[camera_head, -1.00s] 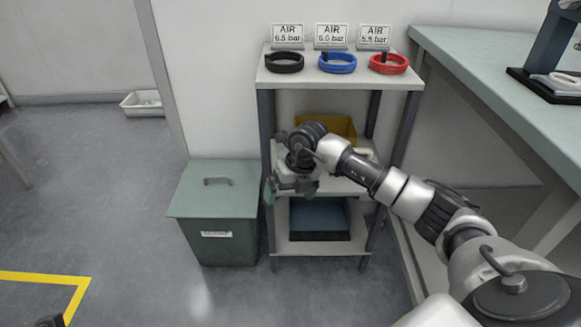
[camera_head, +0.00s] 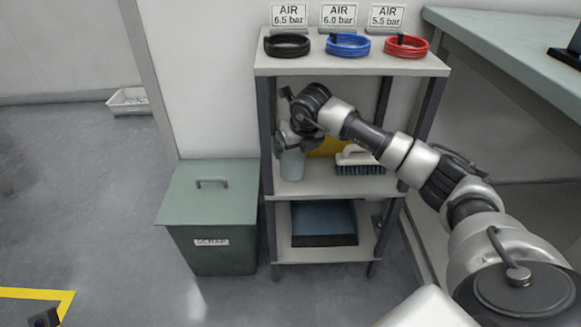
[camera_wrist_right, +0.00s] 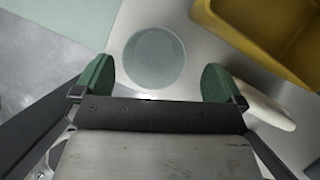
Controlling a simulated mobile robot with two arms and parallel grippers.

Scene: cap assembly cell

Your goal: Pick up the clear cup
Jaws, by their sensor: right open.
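The clear cup (camera_head: 292,165) stands upright at the left end of the middle shelf (camera_head: 315,183). In the right wrist view the cup (camera_wrist_right: 155,60) shows from above as a pale greenish round. My right gripper (camera_head: 294,143) is open and empty, right over the cup, and partly hides it in the head view. In the wrist view the green fingertips of the right gripper (camera_wrist_right: 158,80) are spread wide on either side of the cup, with gaps. A small dark piece shows at the bottom left of the head view, perhaps my left gripper (camera_head: 45,318); its jaws cannot be made out.
A yellow bin (camera_head: 328,147) and a brush (camera_head: 360,160) stand on the same shelf, right of the cup. Black, blue and red hose coils (camera_head: 348,45) lie on the top shelf. A dark blue box (camera_head: 323,222) is below. A green scrap bin (camera_head: 210,215) stands at left.

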